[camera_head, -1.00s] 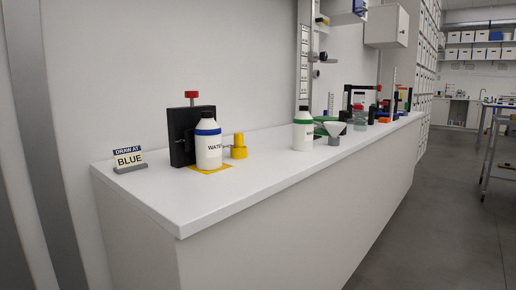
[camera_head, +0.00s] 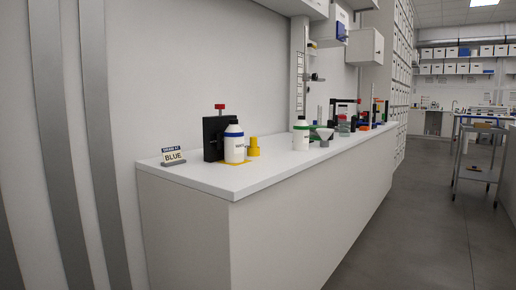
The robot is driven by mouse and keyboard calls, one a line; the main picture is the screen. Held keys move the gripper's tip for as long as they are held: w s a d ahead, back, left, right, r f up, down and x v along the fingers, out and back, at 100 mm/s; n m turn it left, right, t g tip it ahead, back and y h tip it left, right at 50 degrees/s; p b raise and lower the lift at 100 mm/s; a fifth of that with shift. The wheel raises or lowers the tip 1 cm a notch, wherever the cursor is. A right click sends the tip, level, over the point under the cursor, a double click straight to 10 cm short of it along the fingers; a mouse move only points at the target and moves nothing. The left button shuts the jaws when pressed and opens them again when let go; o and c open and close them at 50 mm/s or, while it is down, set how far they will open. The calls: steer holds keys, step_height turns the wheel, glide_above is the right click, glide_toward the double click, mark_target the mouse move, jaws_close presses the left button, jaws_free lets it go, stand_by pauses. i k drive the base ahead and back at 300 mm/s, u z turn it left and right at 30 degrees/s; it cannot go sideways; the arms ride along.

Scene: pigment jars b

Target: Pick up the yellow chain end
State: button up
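I cannot make out a yellow chain or a chain end in this view. A small yellow stepped piece (camera_head: 253,147) stands on the white counter (camera_head: 205,176), just right of a white bottle with a blue band (camera_head: 234,149). I cannot tell whether a chain belongs to it. A yellow patch (camera_head: 241,164) lies under the bottle. My gripper is not in view.
A black block with a red knob (camera_head: 212,137) stands behind the bottle, left of it. A "BLUE" sign (camera_head: 173,156) sits at the counter's left end. A green-banded bottle (camera_head: 301,135) and a funnel (camera_head: 324,135) stand farther right. Floor (camera_head: 410,235) right of the counter is clear.

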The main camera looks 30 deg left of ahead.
mark_target(253, 140)
steer(key=u, duration=0.55)
steer(key=i, duration=0.75)
steer(key=u, duration=0.45)
